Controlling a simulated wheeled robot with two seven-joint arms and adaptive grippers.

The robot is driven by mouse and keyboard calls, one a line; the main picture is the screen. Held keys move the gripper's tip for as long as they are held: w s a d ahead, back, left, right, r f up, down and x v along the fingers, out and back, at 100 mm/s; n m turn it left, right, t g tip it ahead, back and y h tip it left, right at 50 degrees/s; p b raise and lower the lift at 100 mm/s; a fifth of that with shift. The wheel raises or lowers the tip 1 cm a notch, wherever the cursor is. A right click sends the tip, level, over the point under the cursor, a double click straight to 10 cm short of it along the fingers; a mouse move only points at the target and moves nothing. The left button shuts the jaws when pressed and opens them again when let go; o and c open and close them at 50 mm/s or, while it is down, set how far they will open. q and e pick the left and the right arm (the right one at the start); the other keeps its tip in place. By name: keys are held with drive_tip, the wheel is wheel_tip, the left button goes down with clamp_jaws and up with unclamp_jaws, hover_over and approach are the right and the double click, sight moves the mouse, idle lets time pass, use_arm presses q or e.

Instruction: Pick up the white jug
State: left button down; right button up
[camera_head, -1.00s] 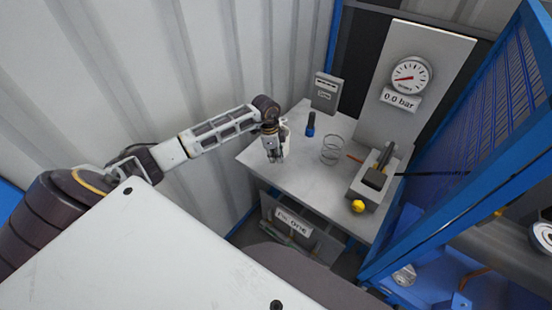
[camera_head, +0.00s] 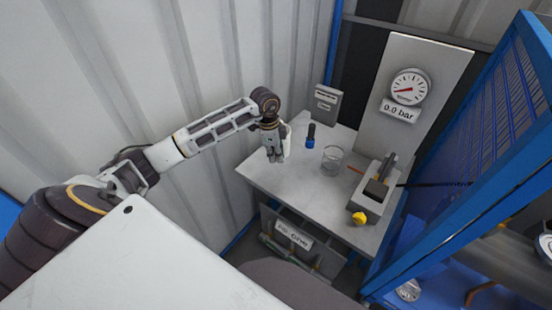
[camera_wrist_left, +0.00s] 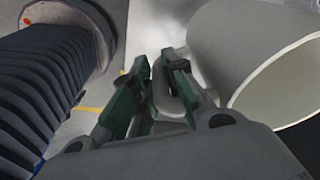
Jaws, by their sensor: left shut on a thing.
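The white jug (camera_head: 288,141) is at the left side of the grey bench, partly hidden behind my left gripper (camera_head: 275,160). In the left wrist view the jug (camera_wrist_left: 268,58) fills the upper right, with its open round mouth showing. My left gripper (camera_wrist_left: 160,95) is shut on the jug's handle, with the green-lined fingers on either side of it. The jug's body lies to the right of the fingers. I cannot tell whether its base touches the bench. My right gripper is not in view.
On the bench (camera_head: 312,190) stand a dark bottle with a blue base (camera_head: 311,136), a glass beaker (camera_head: 332,159) and a grey device with a lever (camera_head: 374,192). A yellow knob (camera_head: 359,219) is at its front. A gauge panel (camera_head: 425,70) stands behind; a blue mesh frame (camera_head: 485,150) is at right.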

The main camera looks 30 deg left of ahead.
use_arm(q)
drive_tip(key=shift+r, duration=0.5)
